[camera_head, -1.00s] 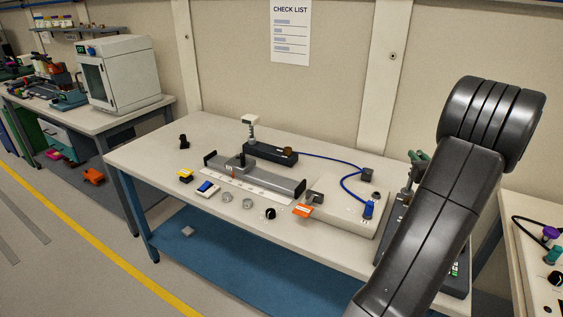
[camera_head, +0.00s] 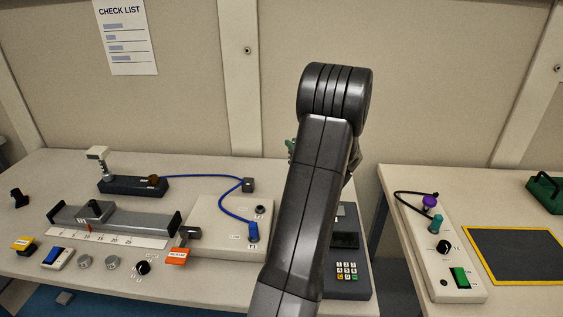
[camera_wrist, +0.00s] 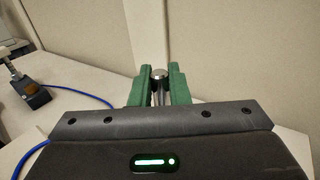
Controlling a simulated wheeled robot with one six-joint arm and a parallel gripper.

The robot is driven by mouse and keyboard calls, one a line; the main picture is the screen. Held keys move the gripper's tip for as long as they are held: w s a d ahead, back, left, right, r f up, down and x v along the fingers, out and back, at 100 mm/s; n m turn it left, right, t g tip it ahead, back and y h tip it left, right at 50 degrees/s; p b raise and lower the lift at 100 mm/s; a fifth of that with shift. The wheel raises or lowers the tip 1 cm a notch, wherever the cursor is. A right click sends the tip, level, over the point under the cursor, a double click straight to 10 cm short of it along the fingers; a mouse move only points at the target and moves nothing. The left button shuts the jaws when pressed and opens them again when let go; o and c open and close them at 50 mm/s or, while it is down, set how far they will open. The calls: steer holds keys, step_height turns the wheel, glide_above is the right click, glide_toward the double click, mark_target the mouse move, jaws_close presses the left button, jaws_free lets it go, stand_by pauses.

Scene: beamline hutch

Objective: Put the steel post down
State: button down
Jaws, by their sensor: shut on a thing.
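The steel post (camera_wrist: 159,76) shows in the wrist view as a round metal top with a thin shaft, between the two green fingers of my gripper (camera_wrist: 158,84). My gripper is shut on it. The post's lower end is hidden behind the gripper body. The post itself is hidden there.
A bench at left holds a rail with a slider (camera_head: 95,211), a dark block (camera_head: 133,186), a pale box with a blue cable (camera_head: 225,222) and a keypad device (camera_head: 347,270).

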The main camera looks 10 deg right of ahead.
steer(key=shift+f, duration=3)
steer(key=shift+f, duration=0.25)
steer(key=c, duration=1.4)
jaws_free()
steer(key=shift+r, duration=0.1)
steer(key=shift+r, duration=0.15)
steer(key=b+v, duration=0.1)
steer(key=v, duration=1.1)
steer(key=shift+b, duration=0.3)
